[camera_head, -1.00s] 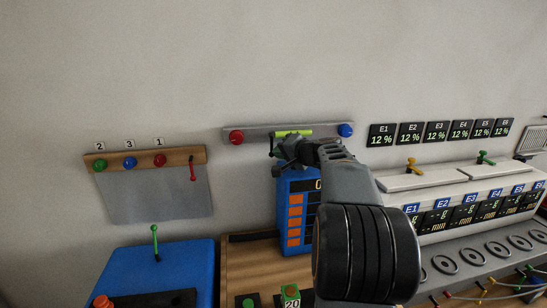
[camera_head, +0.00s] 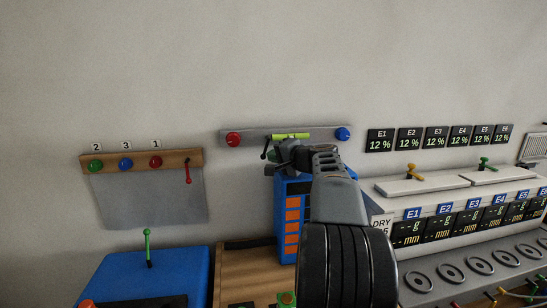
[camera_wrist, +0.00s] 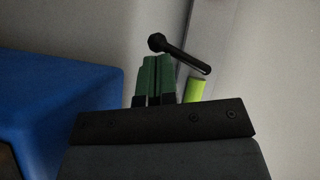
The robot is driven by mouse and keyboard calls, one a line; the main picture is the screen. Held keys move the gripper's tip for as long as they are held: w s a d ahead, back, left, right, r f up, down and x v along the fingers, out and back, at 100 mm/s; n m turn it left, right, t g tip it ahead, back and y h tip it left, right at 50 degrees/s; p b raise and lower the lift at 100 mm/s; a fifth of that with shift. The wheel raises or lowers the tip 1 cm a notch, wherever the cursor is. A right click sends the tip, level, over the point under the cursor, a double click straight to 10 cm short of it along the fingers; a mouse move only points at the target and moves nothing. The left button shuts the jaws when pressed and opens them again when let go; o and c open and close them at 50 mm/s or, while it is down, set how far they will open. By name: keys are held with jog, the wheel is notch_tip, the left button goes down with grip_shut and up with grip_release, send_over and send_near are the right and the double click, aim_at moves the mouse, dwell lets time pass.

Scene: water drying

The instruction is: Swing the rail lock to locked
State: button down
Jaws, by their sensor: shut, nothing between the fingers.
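A grey rail (camera_head: 308,133) is fixed to the wall, with a short lime-green bar (camera_head: 291,136) near its middle. A black lever (camera_head: 265,150) with a ball end hangs from the rail beside the bar's left end, leaning slightly left. In the wrist view the black lever (camera_wrist: 184,55) crosses just beyond my fingertips, with the lime bar (camera_wrist: 194,91) to their right. My gripper (camera_wrist: 152,79) has green fingers, shut together and empty. In the head view my gripper (camera_head: 274,155) is right of the lever's lower end; I cannot tell whether they touch.
Red (camera_head: 234,139) and blue (camera_head: 343,134) knobs sit at the rail's ends. A blue tower (camera_head: 291,215) stands below my gripper. A wooden rack (camera_head: 128,160) with a red lever (camera_head: 187,173) hangs at left. A white machine (camera_head: 465,200) stands at right. The wall above is clear.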

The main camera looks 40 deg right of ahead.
jog(key=s+d, duration=0.1)
jog(key=s+d+r, duration=0.1)
jog(key=s+d, duration=0.1)
jog(key=shift+s+d, duration=0.15)
jog(key=a+v, duration=0.1)
jog(key=v, duration=0.7)
jog(key=shift+s+d+b, duration=0.35)
jog(key=shift+b, duration=0.1)
